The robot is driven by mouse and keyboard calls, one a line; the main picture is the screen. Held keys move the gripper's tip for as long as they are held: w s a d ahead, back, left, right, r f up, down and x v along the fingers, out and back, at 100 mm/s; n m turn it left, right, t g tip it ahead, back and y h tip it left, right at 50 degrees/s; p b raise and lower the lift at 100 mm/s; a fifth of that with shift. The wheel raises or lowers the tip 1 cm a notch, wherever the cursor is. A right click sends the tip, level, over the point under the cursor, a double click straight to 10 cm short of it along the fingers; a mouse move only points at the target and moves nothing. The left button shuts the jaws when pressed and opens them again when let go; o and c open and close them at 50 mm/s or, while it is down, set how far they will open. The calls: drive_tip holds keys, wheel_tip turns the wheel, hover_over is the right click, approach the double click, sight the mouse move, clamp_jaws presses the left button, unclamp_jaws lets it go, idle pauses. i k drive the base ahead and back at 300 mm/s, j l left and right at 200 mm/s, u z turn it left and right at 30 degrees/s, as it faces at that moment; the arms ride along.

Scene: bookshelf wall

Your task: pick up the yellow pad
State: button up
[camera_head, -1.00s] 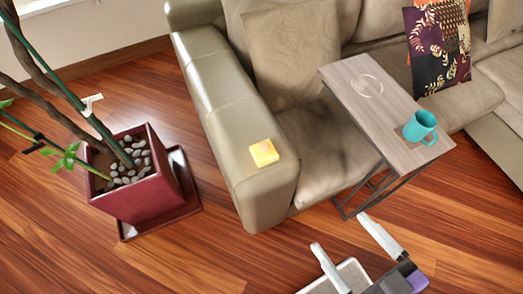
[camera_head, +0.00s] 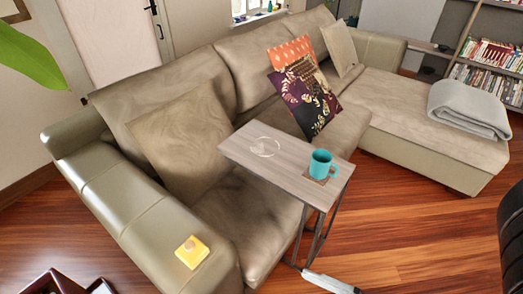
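The yellow pad (camera_head: 193,256) is a small, thick yellow block with a paler patch on top. It lies flat on the front end of the sofa's left armrest (camera_head: 150,218), near the lower middle-left of the head view. Nothing touches it from above. Of my gripper (camera_head: 330,283), only one pale finger shows at the bottom edge, to the right of and apart from the pad. The rest of the gripper is out of the picture, so its opening does not show.
A side table (camera_head: 250,160) bearing a teal mug (camera_head: 321,163) stands over the seat, right of the pad. Cushions (camera_head: 185,140) lean on the sofa back. A folded grey blanket (camera_head: 468,107) lies at the right end.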

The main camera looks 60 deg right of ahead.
sight(192, 253)
drive_tip(key=i+j+u, duration=0.1)
drive_tip(key=u, duration=0.35)
drive_tip(key=i+u, duration=0.25)
drive_tip(key=u, duration=0.2)
